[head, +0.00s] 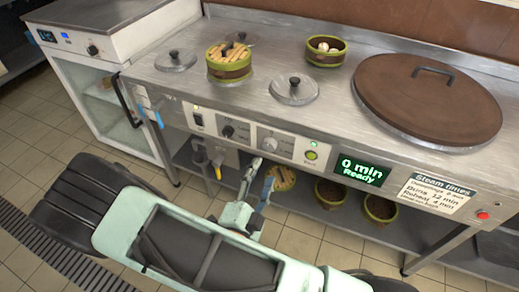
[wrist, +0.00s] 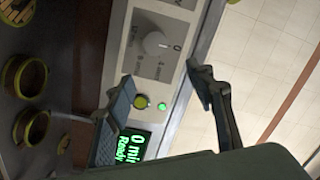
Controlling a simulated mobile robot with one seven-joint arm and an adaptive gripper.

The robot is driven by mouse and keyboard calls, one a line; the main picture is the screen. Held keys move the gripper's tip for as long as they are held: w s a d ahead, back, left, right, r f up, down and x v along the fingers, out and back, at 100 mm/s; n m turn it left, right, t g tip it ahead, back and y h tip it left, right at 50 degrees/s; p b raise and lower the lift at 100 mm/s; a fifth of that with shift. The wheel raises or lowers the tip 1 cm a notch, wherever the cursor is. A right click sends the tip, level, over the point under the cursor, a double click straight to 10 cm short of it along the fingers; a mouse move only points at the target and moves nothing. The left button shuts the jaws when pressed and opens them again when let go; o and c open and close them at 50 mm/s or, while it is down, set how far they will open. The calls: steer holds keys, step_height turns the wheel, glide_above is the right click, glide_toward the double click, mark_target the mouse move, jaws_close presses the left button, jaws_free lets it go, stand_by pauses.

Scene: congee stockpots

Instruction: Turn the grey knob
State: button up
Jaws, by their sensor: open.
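The grey knob (head: 270,144) sits on the front control panel of the steel counter, right of a black knob (head: 228,131). In the wrist view the grey knob (wrist: 155,43) shows on a grey dial plate, its pointer line near the 0 mark. My gripper (head: 261,173) is open in front of the panel, just below the grey knob in the head view. In the wrist view my gripper (wrist: 160,78) has its two fingers wide apart and empty, with the knob beyond the fingertips. No contact with the knob shows.
A green button (head: 311,155) and a display (head: 361,170) reading "0 min Ready" are right of the knob. A red button (head: 482,215) is farther right. Steamer baskets (head: 229,66) and a large brown lid (head: 425,98) are on the counter (head: 190,88). Bowls stand on the shelf below.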

mark_target(269, 148)
steer(key=shift+n+y, duration=0.5)
steer(key=shift+n, duration=0.1)
steer(key=b+x, duration=0.1)
steer(key=x, duration=0.5)
steer(key=a+f+b+x, duration=0.1)
steer(key=x, duration=0.3)
steer(key=shift+w+b, duration=0.2)
steer(key=shift+b, duration=0.1)
steer(key=c, duration=1.2)
